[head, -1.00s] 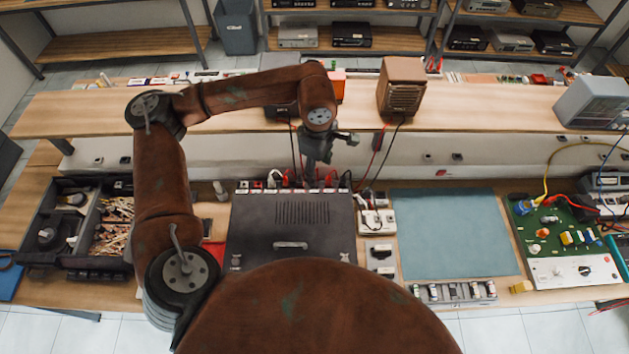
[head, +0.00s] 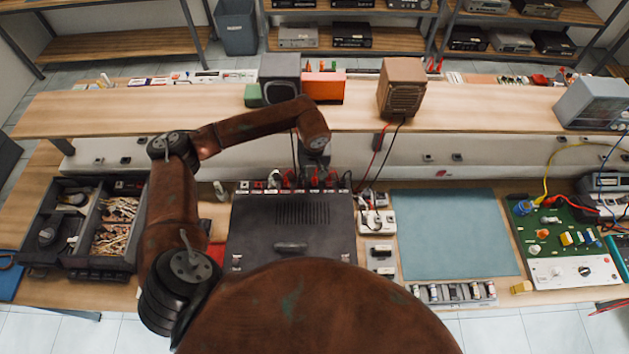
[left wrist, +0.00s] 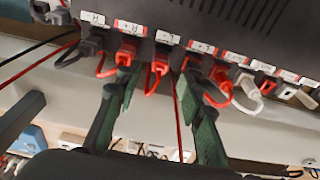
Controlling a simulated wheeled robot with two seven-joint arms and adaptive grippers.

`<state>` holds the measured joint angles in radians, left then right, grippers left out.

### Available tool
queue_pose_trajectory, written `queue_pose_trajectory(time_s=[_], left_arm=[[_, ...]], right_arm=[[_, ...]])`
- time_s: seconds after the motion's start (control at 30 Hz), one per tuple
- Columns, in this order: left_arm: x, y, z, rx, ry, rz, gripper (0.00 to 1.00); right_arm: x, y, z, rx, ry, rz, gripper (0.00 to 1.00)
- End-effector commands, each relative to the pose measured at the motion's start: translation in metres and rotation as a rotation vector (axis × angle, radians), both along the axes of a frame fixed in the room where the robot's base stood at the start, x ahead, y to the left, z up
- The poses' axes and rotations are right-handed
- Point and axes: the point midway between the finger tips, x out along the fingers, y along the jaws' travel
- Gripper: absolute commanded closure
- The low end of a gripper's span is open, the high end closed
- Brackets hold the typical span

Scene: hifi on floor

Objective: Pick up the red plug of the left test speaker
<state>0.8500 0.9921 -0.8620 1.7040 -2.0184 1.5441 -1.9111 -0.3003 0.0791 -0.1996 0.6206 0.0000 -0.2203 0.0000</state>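In the left wrist view, a row of plugs sits in the back panel of the dark hifi unit (head: 262,230). One red plug (left wrist: 159,68) is between the two green fingers of my left gripper (left wrist: 160,85); other red plugs (left wrist: 127,54) (left wrist: 221,78) and black plugs (left wrist: 95,42) sit beside it. The fingers are apart, with no clear contact on the red plug. In the head view my left gripper (head: 312,172) is over the unit's back edge and hides some plugs. A grey speaker (head: 279,67) stands on the shelf; I cannot tell which plug its cable joins.
A brown speaker (head: 402,85) and an orange box (head: 323,87) stand on the raised shelf (head: 180,112). White plugs (left wrist: 246,85) and thin cables crowd the panel. A power strip (head: 375,222) is right of the unit. The blue-grey mat (head: 455,235) is bare.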

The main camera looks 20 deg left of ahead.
Motion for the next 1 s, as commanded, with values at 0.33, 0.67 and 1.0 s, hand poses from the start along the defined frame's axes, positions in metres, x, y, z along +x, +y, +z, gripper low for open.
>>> queue_pose_trajectory(time_s=[0.33,0.67,1.0], left_arm=[[0.003,0.0,-0.043,-0.002,0.001,0.001,0.65],[0.004,0.001,-0.047,0.0,0.001,0.001,0.71],[0.004,0.001,-0.047,-0.001,0.001,0.001,0.94]], right_arm=[[0.001,0.0,0.017,0.0,-0.002,0.0,1.0],[0.001,0.0,0.017,0.0,-0.002,0.0,1.0],[0.001,0.0,0.017,0.0,-0.001,0.001,1.0]])
